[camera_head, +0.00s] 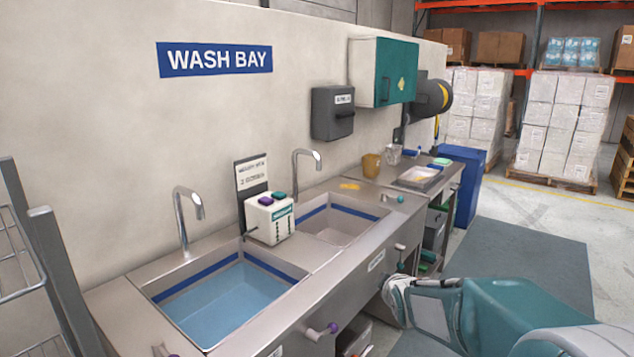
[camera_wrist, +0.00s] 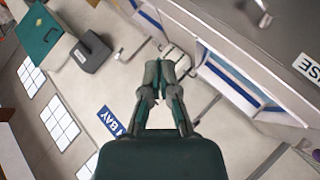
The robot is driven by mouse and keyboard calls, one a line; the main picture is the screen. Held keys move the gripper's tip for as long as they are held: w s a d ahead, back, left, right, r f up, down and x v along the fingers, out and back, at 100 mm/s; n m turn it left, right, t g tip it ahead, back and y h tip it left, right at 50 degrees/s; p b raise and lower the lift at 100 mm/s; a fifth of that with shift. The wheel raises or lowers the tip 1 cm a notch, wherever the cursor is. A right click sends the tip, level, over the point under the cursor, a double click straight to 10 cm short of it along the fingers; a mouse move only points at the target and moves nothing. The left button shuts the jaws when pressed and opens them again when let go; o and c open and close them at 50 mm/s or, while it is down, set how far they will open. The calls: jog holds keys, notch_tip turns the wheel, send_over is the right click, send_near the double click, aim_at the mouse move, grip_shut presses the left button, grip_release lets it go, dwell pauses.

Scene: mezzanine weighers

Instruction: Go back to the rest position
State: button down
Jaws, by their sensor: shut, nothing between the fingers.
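My gripper (camera_head: 393,300) shows in the head view at the end of my teal arm, in front of the sink counter's front edge. In the wrist view my gripper (camera_wrist: 160,70) points out over the wash bay, its two fingers together with nothing between them. The counter (camera_head: 300,270) has a left basin (camera_head: 225,300) holding blue water and a right basin (camera_head: 340,222). I cannot tell from these views whether my gripper touches the counter front.
A white dispenser box (camera_head: 269,219) with coloured buttons stands between two taps. A tray (camera_head: 418,178) and a brown cup (camera_head: 371,165) sit at the counter's far end. A metal rack (camera_head: 40,250) stands at left. Floor mat (camera_head: 520,265) is clear at right; pallets stand behind.

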jog(key=s+r+m+g, duration=0.1)
jog(key=s+m+g, duration=0.2)
jog(key=s, duration=1.4)
jog(key=s+r+m+g, duration=0.2)
jog(key=s+m, duration=0.6)
jog(key=s, duration=0.8)
jog(key=shift+s+a+g, duration=0.15)
jog(key=shift+s+g, duration=0.2)
jog(key=shift+g, duration=0.35)
